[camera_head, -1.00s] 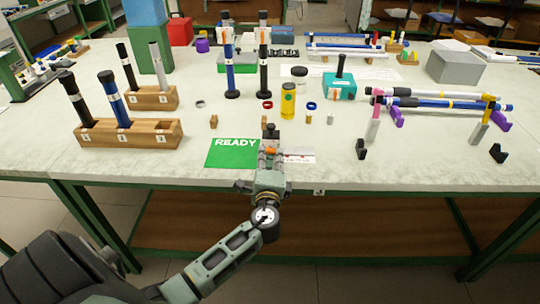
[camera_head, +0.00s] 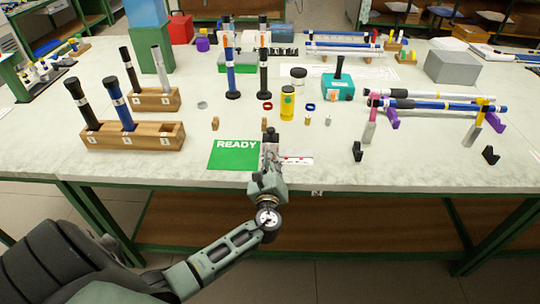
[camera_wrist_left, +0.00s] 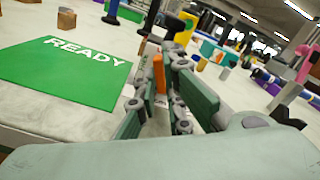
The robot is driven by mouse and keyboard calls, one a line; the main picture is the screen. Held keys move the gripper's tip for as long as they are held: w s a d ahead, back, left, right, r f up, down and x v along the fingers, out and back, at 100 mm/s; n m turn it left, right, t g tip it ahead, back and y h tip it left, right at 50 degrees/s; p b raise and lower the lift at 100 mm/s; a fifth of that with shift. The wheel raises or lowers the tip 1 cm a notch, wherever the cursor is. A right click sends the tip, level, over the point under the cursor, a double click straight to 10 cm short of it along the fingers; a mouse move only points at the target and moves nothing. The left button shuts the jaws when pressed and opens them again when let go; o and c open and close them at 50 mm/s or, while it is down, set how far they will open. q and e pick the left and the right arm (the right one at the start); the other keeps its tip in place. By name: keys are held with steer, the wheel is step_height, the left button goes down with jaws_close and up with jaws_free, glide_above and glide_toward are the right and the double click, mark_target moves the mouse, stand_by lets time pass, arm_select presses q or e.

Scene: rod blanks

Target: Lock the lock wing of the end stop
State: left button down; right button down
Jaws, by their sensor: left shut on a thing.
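My left gripper (camera_head: 269,152) is at the front edge of the table, just right of the green READY mat. In the left wrist view, its fingers (camera_wrist_left: 160,85) are closed in around a small orange piece (camera_wrist_left: 159,73), which looks like the lock wing. The fingers hide much of it, so its exact angle is hard to tell. The end stop's body is mostly hidden behind the gripper. A white strip with red marks (camera_head: 297,161) lies just right of the gripper. My right gripper is not in view.
The green READY mat (camera_head: 232,155) lies left of the gripper. Wooden racks with rods (camera_head: 150,136) stand at left. A yellow cylinder (camera_head: 287,104) stands behind the gripper. Blue and white rods (camera_head: 435,103) rest on supports at right. Small black blocks (camera_head: 358,152) stand near the front edge.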

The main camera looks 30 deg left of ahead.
arm_select(q)
steer(key=m+p, duration=0.2)
steer(key=m, duration=0.2)
steer(key=shift+m, duration=0.3)
steer(key=shift+f+m+p, duration=0.1)
steer(key=shift+m+p, duration=0.2)
steer(key=shift+p, duration=0.05)
steer(key=shift+m, duration=0.3)
steer(key=c, duration=1.9)
jaws_free()
steer(key=shift+o, duration=0.2)
steer(key=v, duration=1.2)
steer(key=shift+s, duration=0.1)
